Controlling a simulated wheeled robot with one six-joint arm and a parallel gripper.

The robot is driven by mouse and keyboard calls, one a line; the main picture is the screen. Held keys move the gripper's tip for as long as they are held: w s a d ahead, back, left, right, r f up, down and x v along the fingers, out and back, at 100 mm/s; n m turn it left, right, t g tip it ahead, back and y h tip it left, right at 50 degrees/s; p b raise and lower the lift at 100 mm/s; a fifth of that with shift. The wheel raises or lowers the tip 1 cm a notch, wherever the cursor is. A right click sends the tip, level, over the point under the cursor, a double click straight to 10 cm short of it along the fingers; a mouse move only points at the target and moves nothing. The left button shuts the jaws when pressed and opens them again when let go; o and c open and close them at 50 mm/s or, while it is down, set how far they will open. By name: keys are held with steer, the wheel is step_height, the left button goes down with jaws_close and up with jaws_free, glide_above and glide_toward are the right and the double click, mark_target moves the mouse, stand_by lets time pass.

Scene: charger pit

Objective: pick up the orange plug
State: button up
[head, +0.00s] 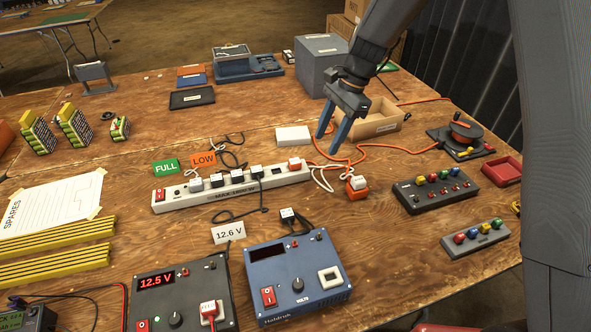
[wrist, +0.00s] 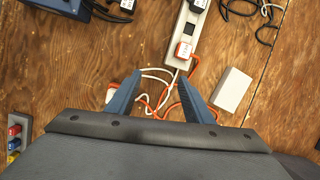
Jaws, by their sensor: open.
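An orange plug (head: 357,189) with a white label on top sits on the wooden table, just right of the power strip (head: 215,193). In the wrist view a small piece of it seems to show (wrist: 110,95) beside the left finger, which hides most of it. A red-orange plug with a white label (head: 294,164) stands in the right end of the strip; it also shows in the wrist view (wrist: 184,50). My gripper (head: 328,141) is open and empty, above the table behind the loose orange plug. Its fingers (wrist: 159,77) point down over orange and white cables.
A white box (head: 293,135) and an open cardboard tray (head: 375,120) lie near my gripper. A cable reel (head: 465,130) and button boxes (head: 444,188) stand to the right. Blue and grey meter units (head: 296,278) stand in front. Loose cables cross the table around the plug.

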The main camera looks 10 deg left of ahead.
steer(key=m, duration=0.2)
glide_toward(295, 161)
steer(key=w+d+f, duration=0.1)
steer(key=shift+g+y, duration=0.4)
steer(key=shift+a+p+x, duration=0.2)
steer(key=shift+p+x, duration=0.8)
steer(key=shift+x, duration=3)
steer(key=shift+s+r, duration=0.1)
steer(key=shift+s, duration=0.1)
steer(key=shift+c, duration=0.4)
steer(key=c, duration=1.1)
